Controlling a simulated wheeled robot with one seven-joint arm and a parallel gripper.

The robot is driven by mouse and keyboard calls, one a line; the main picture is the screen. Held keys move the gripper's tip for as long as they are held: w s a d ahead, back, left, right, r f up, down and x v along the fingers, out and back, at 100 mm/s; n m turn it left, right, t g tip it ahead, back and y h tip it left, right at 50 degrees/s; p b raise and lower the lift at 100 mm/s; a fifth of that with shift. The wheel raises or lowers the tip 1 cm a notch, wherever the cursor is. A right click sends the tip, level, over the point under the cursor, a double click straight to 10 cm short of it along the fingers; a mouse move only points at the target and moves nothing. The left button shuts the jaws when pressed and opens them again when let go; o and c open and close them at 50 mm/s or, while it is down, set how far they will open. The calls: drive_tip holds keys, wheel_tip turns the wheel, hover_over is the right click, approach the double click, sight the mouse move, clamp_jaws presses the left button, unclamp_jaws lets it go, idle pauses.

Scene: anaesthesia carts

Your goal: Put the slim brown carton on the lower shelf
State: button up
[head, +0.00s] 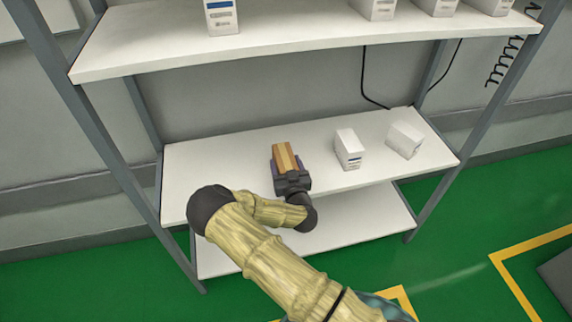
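The slim brown carton (285,157) is at the left-centre of the middle shelf board (220,160), its long side pointing away from me. My gripper (287,166) reaches in from the front, with its dark fingers along both sides of the carton. The fingers look closed against it, and the gripper hides its near end. I cannot tell whether the carton touches the board or is just above it. A lower board (350,219) lies beneath, partly hidden by my arm.
A white box (348,149) stands right of the carton, and another white box (404,140) sits further right, turned at an angle. The upper board (150,49) carries several white boxes. Grey posts (120,165) frame the rack. The middle board's left end is clear.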

drive_tip(key=shift+o, duration=0.7)
drive_tip(key=shift+r, duration=0.2)
drive_tip(key=v, duration=1.2)
